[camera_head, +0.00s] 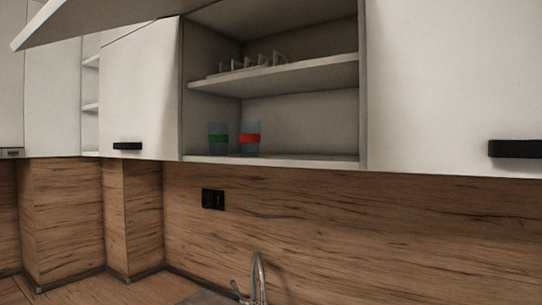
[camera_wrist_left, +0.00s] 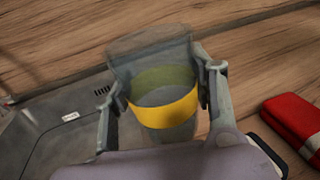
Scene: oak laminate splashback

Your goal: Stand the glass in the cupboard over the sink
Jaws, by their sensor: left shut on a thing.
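In the left wrist view my left gripper (camera_wrist_left: 155,95) is shut on a clear glass with a yellow band (camera_wrist_left: 165,113), one finger on each side of it. The grey sink (camera_wrist_left: 55,130) shows beyond and to the left of the glass. In the head view the open cupboard (camera_head: 270,163) over the sink holds two glasses on its bottom shelf, one with a green band (camera_head: 218,139) and one with a red band (camera_head: 250,139). Neither gripper shows in the head view, and my right gripper is in no view.
The cupboard's middle shelf (camera_head: 300,77) carries a rack-like object (camera_head: 250,64). A raised cupboard door (camera_head: 95,20) juts out at upper left. The bottom shelf is bare right of the red-banded glass. A faucet (camera_head: 257,280) stands below.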

